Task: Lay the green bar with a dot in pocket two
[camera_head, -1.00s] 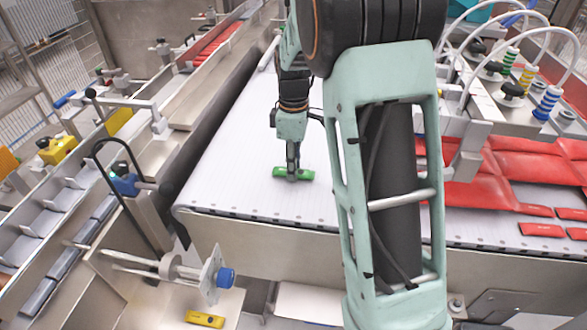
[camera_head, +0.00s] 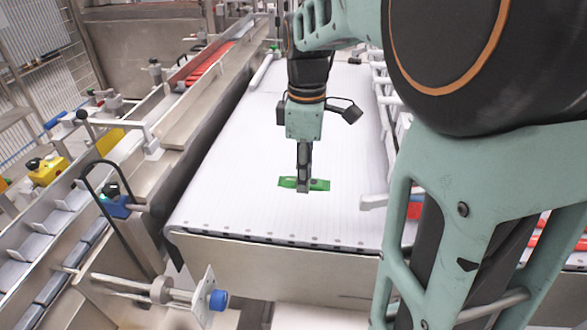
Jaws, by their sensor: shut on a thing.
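My gripper (camera_head: 303,188) is shut on a green bar (camera_head: 320,184) over the white conveyor belt. The bar lies crosswise in the jaws, with an end showing on each side. A small dark mark shows on its right part. I cannot tell how far it is above the belt. On the left, a metal track of pocket-like trays (camera_head: 40,223) runs along the machine. I cannot tell which of them is pocket two.
The white belt (camera_head: 235,165) is bare around the gripper. A rod with a blue knob (camera_head: 217,300) sticks out below the belt's front left corner. A yellow block (camera_head: 47,170) and a black looped handle (camera_head: 88,190) stand at left. My arm covers much of the right side.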

